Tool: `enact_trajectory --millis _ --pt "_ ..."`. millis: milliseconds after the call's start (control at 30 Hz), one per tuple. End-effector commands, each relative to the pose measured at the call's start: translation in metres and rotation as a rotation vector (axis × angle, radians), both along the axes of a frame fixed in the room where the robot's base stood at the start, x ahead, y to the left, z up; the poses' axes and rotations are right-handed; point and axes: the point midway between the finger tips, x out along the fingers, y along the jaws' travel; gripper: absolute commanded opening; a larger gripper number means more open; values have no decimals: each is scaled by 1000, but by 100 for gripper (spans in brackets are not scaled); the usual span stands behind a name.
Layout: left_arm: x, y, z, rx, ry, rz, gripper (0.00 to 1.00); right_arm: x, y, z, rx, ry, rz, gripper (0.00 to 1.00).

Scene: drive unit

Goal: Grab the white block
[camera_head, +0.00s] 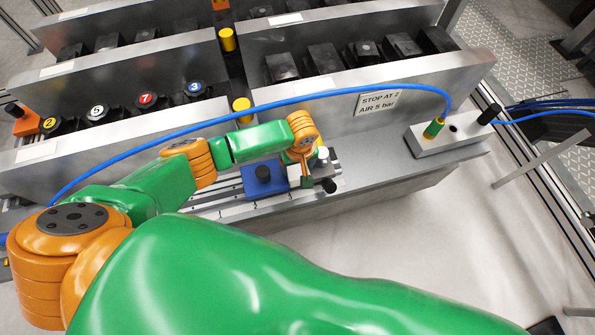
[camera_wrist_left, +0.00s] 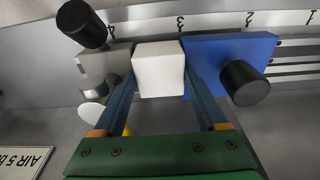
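The white block (camera_wrist_left: 159,72) shows in the left wrist view, between a blue block (camera_wrist_left: 212,62) with a black knob on its right and a grey metal block (camera_wrist_left: 94,68) with a black knob on its left. My left gripper (camera_wrist_left: 159,60) has one finger on each side of the white block. Whether the fingers press on it or stand just clear, I cannot tell. In the head view my left gripper (camera_head: 307,180) points down at the rail beside the blue block (camera_head: 262,182), and hides most of the white block. My right gripper is not in view.
A numbered rail (camera_wrist_left: 215,22) runs behind the blocks. A blue hose (camera_head: 330,93) arches over my left arm to a metal fitting block (camera_head: 450,133). A metal rack wall with a sign (camera_head: 377,103) stands close behind. Numbered round parts (camera_head: 146,101) sit at the left.

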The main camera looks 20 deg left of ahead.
Motion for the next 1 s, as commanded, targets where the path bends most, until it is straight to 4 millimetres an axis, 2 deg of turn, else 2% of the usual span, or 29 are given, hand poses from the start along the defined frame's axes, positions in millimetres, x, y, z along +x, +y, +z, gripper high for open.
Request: enact_trajectory --millis 33,100,200,567,767,900,1000 --pt "0 0 0 0 0 0 42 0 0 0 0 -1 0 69" --pt "0 0 0 0 0 0 23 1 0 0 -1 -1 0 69" --pt "0 0 0 0 0 0 0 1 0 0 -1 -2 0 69" --pt "1 0 6 -1 -2 0 0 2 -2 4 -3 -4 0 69" --pt "0 0 41 -4 -3 0 0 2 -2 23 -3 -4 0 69" --pt "-28 10 76 -2 0 -1 0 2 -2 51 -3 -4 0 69" --pt "-46 16 96 -1 0 0 0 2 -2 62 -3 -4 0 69"
